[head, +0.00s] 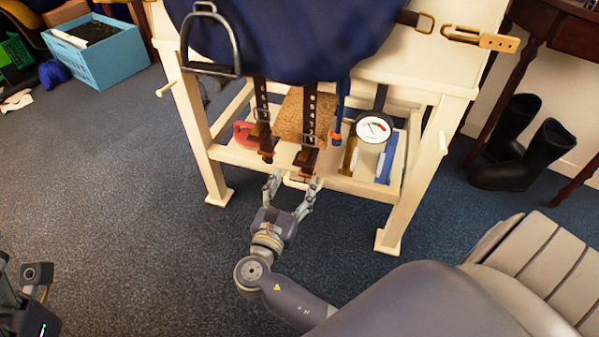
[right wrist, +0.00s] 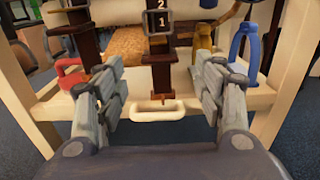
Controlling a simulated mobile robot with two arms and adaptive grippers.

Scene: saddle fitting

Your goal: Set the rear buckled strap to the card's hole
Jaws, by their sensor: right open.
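Two dark straps with rows of holes hang below the blue-covered saddle, a left one (head: 261,100) and a right one (head: 310,110). Each passes through a metal buckle near its lower end. In the right wrist view the middle strap (right wrist: 160,55) shows the numbers 2 and 1, and a pale loop handle (right wrist: 158,111) is at its lower end. My right gripper (head: 292,183) is open, its fingers apart on either side of that handle and not visibly touching it. Part of my left arm shows at the lower left; its fingers are unclear. I make out no card.
A white wooden stand (head: 398,205) surrounds the straps, with legs at both sides. A stirrup (head: 211,40) hangs left. Black boots (head: 538,155) stand right.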

